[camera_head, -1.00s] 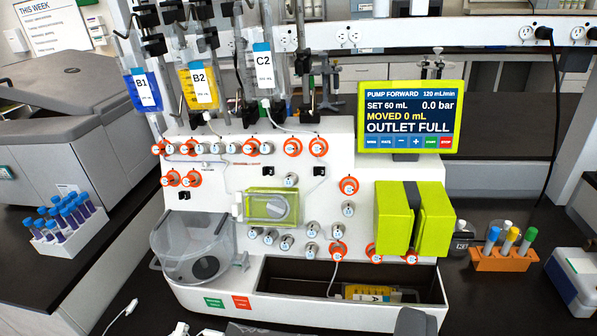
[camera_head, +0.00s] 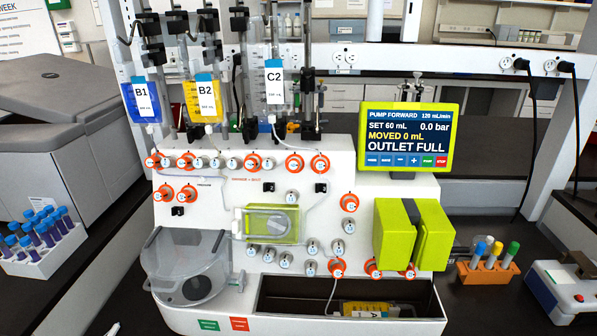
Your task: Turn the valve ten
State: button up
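The white cell processor (camera_head: 340,190) stands on the bench in the middle of the view. Its front carries several small round valve knobs, some ringed in orange, such as a top-row knob (camera_head: 320,163) and a right-side knob (camera_head: 349,202). Others are plain grey, such as one in the lower row (camera_head: 285,260). Their numbers are too small to read, so I cannot tell which is valve ten. The screen (camera_head: 408,138) reads "PUMP FORWARD", "SET 60 mL", "MOVED 0 mL", "0.0 bar" and "OUTLET FULL". My gripper is not in view.
Bags B1 (camera_head: 141,103), B2 (camera_head: 203,101) and C2 (camera_head: 275,90) hang above. A clear bowl (camera_head: 187,265) and green block (camera_head: 415,233) project from the front. Tube racks stand left (camera_head: 40,262) and right (camera_head: 487,272). Bag A (camera_head: 362,310) lies in the lower tray.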

aim_at(320, 165)
jog(key=i, duration=1)
